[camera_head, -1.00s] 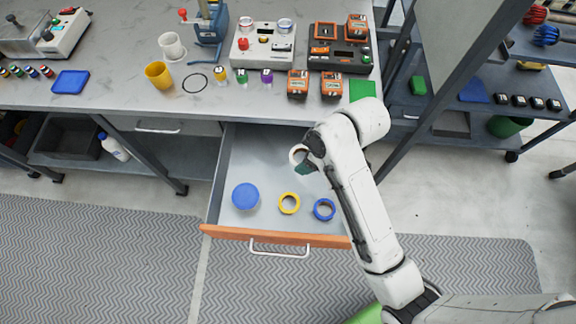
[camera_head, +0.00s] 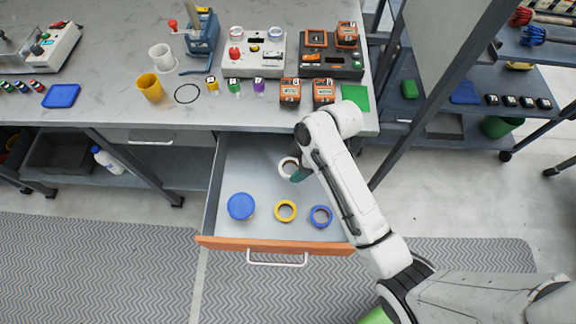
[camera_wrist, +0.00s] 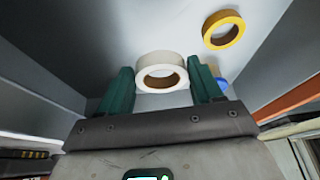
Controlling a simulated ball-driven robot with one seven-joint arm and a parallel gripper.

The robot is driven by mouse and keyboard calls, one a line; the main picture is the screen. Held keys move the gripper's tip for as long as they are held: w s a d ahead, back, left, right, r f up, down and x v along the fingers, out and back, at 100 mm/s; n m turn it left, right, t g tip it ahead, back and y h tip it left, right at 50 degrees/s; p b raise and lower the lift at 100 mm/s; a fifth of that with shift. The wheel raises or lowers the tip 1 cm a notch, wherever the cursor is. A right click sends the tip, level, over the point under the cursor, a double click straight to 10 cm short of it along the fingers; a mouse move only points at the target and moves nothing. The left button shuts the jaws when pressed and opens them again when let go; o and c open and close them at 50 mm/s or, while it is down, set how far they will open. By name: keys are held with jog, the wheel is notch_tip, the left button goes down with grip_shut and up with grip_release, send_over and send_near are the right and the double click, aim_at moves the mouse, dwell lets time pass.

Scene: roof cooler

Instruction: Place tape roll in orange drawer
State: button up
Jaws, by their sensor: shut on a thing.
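The orange-fronted drawer (camera_head: 275,246) is pulled open below the workbench. A white tape roll (camera_wrist: 161,68) sits between the green fingers of my gripper (camera_wrist: 161,88) in the wrist view. My gripper is shut on it. In the head view the white roll (camera_head: 286,166) is inside the drawer's outline, near its back right part; whether it touches the drawer floor I cannot tell. My arm hides part of the gripper and the drawer's right side. A yellow tape roll (camera_head: 286,211) and a blue tape roll (camera_head: 321,216) lie in the drawer.
A dark shelf post (camera_head: 440,90) rises at right. The drawer's middle left floor is clear.

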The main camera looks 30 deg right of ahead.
aim_at(292, 159)
jog(key=w+f, duration=0.3)
jog(key=f, duration=0.1)
jog(key=shift+a, duration=0.35)
jog(key=shift+w+f, duration=0.1)
jog(key=shift+f, duration=1.45)
jog(key=shift+f, duration=0.1)
jog(key=shift+f, duration=0.1)
jog(key=o, duration=0.8)
jog(key=shift+c, duration=0.2)
jog(key=shift+r, duration=0.3)
jog(key=v, duration=1.2)
